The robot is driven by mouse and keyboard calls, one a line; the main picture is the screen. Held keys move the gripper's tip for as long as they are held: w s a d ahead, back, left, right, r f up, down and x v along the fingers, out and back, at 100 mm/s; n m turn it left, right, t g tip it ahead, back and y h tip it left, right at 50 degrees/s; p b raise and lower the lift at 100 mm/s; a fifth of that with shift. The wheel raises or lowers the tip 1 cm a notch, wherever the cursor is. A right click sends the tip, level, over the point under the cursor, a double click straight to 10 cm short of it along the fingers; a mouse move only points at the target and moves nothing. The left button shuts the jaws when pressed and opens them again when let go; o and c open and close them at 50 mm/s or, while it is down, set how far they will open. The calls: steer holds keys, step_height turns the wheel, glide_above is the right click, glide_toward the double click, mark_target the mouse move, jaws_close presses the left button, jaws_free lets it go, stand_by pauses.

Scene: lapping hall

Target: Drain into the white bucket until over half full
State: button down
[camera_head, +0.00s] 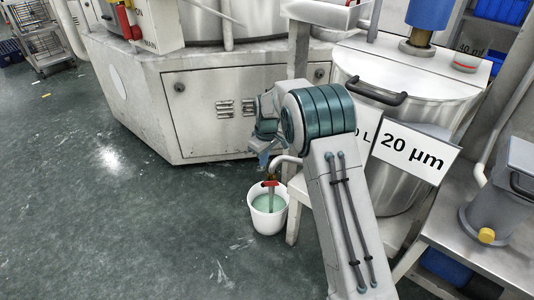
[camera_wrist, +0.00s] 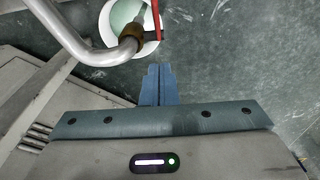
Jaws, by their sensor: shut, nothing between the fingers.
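The white bucket (camera_head: 267,222) stands on the floor below the drain pipe and holds pale green liquid. The liquid surface lies below the rim; its exact depth is hard to tell. A greenish stream (camera_head: 270,202) seems to run from the outlet into it. The bucket also shows at the top of the wrist view (camera_wrist: 108,42). The bent metal pipe (camera_wrist: 75,38) ends in a brass valve (camera_wrist: 131,32) with a red lever (camera_wrist: 157,18); the lever also shows above the bucket (camera_head: 270,184). My gripper (camera_wrist: 159,68) is shut and empty, just short of the valve, apart from the lever.
A large steel drum (camera_head: 400,90) stands behind my arm, with a "20 µm" sign (camera_head: 413,157) in front. A steel machine cabinet (camera_head: 215,110) is at the back. A bench (camera_head: 470,250) stands right. The floor left of the bucket is clear.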

mark_target(268, 182)
steer(key=f, duration=0.1)
steer(key=d+f+b, duration=0.1)
steer(key=f, duration=0.1)
steer(key=s+f+b, duration=0.1)
steer(key=f, duration=0.1)
steer(key=shift+d+f, duration=0.15)
steer(key=shift+d, duration=0.1)
steer(key=shift+s+d+f, duration=0.15)
steer(key=shift+d+f, duration=0.05)
steer(key=shift+d, duration=0.05)
steer(key=shift+s+b, duration=0.15)
steer(key=shift+b, duration=0.15)
